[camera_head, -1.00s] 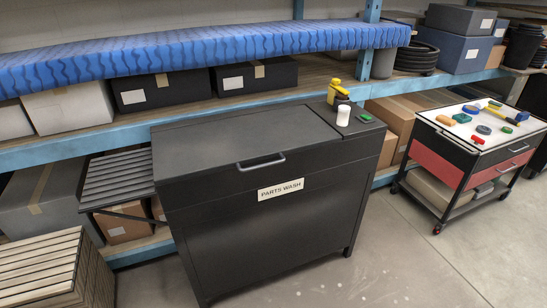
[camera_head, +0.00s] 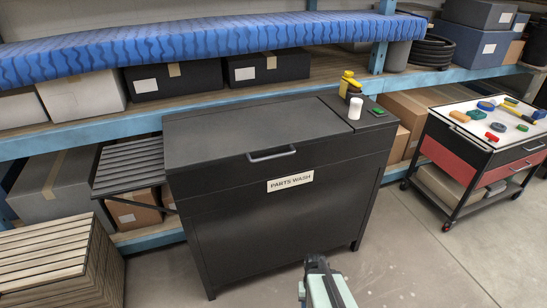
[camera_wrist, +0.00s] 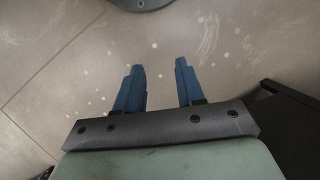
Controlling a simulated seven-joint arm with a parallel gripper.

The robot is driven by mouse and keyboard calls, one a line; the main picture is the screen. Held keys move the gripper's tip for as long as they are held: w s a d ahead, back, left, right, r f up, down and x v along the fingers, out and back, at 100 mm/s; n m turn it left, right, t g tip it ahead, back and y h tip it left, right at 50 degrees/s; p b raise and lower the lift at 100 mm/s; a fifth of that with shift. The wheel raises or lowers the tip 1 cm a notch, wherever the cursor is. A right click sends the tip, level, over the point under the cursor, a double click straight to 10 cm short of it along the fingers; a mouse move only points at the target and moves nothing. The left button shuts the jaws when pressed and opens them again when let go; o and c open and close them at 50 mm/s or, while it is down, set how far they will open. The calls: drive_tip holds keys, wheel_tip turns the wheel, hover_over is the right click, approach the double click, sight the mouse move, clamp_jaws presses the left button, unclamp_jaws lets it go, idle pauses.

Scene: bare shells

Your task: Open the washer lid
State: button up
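The parts washer (camera_head: 270,225) is a dark box on legs with a "PARTS WASH" label (camera_head: 290,181) on its front. Its lid (camera_head: 245,128) lies flat and closed on top. A grey bar handle (camera_head: 271,154) sits at the lid's front edge. My gripper shows in the wrist view (camera_wrist: 158,85), its two blue fingers apart with bare floor between them; it is open and empty. In the head view my arm's end enters at the bottom, in front of the washer and below the handle, apart from it. The fingertips are not clear there.
A yellow-topped bottle (camera_head: 349,84), a white cup (camera_head: 355,107) and a green item (camera_head: 377,112) stand on the washer's right ledge. A slatted side shelf (camera_head: 130,165) is at its left. A tool cart (camera_head: 470,155) stands right. Floor in front is clear.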

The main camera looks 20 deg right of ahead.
drive_tip(key=w+d+r+m+t+y, duration=0.1)
drive_tip(key=w+d+r+m+t, duration=0.2)
drive_tip(key=w+d+r, duration=0.45)
drive_tip(key=t+y, duration=1.1)
drive_tip(key=t, duration=0.3)
approach(273, 157)
drive_tip(key=x, duration=1)
drive_tip(key=shift+w+d+f, duration=0.15)
drive_tip(key=shift+w, duration=0.15)
clamp_jaws()
